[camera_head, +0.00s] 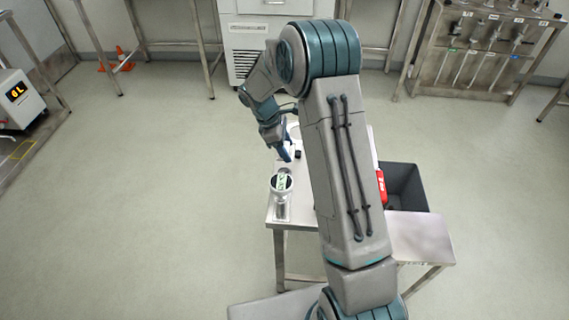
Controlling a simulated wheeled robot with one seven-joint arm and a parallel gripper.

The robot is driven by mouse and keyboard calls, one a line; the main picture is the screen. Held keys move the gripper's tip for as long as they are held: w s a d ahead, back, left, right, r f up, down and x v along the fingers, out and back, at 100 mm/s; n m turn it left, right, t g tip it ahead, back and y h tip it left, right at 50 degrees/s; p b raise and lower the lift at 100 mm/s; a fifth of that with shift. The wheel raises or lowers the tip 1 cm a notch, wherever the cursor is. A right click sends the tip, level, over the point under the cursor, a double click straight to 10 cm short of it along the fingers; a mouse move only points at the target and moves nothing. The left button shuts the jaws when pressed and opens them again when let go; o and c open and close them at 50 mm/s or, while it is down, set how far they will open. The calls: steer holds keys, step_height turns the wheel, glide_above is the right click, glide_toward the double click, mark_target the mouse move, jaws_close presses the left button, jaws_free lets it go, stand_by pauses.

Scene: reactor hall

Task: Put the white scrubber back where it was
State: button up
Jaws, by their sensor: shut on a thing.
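My gripper (286,154) points down over the left part of a small metal table (302,217). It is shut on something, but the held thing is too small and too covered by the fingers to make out. A little white shows beside the fingers, and I cannot tell whether it is the white scrubber. A small dark object (297,155) is right beside the fingertips.
My arm hides much of the table. A dark grey bin (402,184) is to the right, with a red object (381,187) at its left side. A pale flat surface (422,238) lies in front of the bin. Racks and a white cabinet (246,45) stand behind.

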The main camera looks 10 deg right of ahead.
steer(key=shift+f, duration=3.35)
steer(key=o, duration=0.9)
steer(key=shift+f, duration=0.15)
